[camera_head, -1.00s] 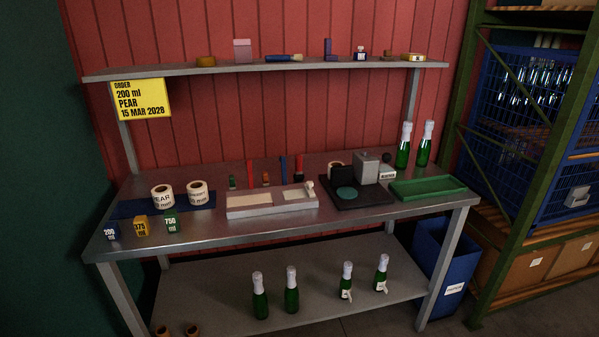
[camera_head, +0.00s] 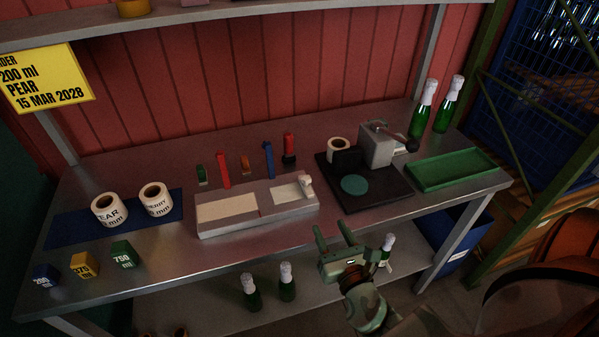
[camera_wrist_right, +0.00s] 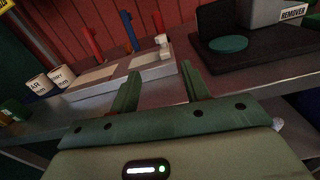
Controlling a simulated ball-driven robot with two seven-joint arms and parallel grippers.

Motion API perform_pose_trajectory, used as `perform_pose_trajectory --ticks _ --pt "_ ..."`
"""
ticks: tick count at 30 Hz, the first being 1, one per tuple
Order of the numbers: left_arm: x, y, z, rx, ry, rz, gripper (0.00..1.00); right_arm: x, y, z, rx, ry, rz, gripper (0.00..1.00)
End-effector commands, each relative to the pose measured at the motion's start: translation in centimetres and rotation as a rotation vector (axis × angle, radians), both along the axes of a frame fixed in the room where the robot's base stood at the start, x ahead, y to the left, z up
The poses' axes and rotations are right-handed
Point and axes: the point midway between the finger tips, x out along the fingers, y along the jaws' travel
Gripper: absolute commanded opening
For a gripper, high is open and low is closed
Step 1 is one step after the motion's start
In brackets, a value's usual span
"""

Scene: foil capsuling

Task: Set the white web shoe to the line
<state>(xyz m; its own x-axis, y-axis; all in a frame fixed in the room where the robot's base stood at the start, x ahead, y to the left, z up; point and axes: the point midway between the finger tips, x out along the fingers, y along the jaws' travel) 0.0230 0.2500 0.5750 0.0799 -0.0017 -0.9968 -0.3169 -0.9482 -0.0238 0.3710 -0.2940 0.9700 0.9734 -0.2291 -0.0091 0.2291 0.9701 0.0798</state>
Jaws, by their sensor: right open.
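A small white piece (camera_head: 306,183), which looks like the web shoe, stands at the right end of a long grey fixture (camera_head: 228,227) with pale top panels. It also shows in the right wrist view (camera_wrist_right: 162,42). Any line near it is too small to make out. My right gripper (camera_head: 332,228) is open and empty, in front of the table's front edge, nearer to me than the white piece and apart from it. In the right wrist view its two fingers (camera_wrist_right: 160,74) point towards the fixture. My left gripper is not in view.
A black machine base (camera_head: 378,200) with a green disc stands right of the fixture, then a green tray (camera_head: 452,168). Coloured upright tools (camera_head: 268,160) stand behind the fixture. Label rolls (camera_head: 109,209) and size blocks (camera_head: 85,264) are at left. The front table strip is clear.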

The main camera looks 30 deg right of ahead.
Motion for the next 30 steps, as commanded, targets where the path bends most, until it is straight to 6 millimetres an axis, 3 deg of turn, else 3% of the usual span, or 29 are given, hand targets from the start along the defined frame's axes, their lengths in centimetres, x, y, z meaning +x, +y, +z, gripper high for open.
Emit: perform_pose_trajectory --ticks 8,21,30 --pt "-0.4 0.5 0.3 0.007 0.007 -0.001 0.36 1.5 -0.5 0.2 -0.086 0.010 -0.005 0.47" --pt "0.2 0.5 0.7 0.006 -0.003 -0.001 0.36 11.8 -3.0 0.0 -0.081 0.011 -0.006 0.47" --pt "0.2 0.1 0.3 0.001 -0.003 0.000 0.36 15.5 -3.9 -0.1 -0.079 0.014 -0.005 0.47"
